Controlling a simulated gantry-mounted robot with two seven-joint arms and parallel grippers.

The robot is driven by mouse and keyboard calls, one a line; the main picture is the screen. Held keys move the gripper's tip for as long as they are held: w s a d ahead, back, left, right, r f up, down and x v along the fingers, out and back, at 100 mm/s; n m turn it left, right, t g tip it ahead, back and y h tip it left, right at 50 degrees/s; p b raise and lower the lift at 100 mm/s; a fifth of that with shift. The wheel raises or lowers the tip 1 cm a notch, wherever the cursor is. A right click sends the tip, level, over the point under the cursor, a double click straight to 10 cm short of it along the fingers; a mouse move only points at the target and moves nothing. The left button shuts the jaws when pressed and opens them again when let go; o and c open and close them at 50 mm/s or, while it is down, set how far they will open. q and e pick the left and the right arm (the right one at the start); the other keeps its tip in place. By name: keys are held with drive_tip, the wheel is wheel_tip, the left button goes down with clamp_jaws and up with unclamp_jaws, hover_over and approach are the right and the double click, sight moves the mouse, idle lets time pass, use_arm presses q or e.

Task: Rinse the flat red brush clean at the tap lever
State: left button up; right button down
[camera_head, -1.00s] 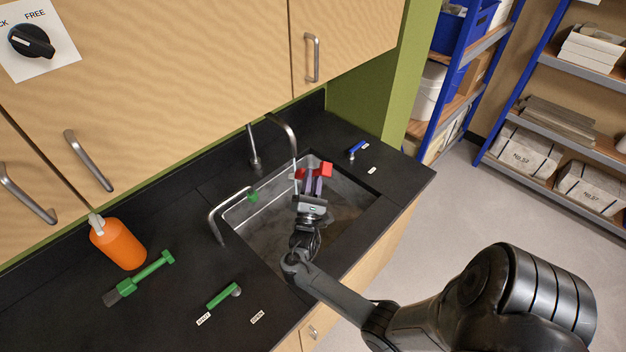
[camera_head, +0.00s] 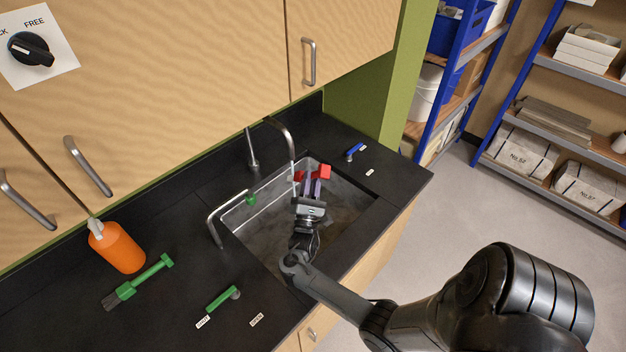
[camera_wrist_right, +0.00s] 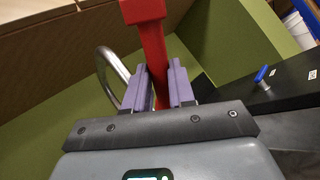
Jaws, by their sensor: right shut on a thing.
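The red brush (camera_head: 323,171) is in my right gripper (camera_head: 313,188), over the sink (camera_head: 365,194) and close to the tap spout (camera_head: 286,135). In the right wrist view, the purple fingers of the gripper (camera_wrist_right: 160,88) are shut around the red handle (camera_wrist_right: 153,50), whose thick end points up. The brush's bristles are not clear in either view. A thin pale stream seems to fall from the spout beside the brush. My left gripper is out of view.
A green brush (camera_head: 138,283) lies on the black counter, near an orange bottle (camera_head: 118,248). A bent metal rail (camera_head: 212,225) stands at the sink's left edge, with a small green piece (camera_head: 250,199) nearby. Wooden cabinets (camera_head: 180,60) overhang the counter.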

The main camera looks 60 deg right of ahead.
use_arm(q)
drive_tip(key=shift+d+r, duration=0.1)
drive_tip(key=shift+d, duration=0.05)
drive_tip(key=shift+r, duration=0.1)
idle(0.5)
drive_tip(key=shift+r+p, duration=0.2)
drive_tip(key=shift+p, duration=0.15)
idle(0.3)
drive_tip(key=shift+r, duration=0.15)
idle(0.5)
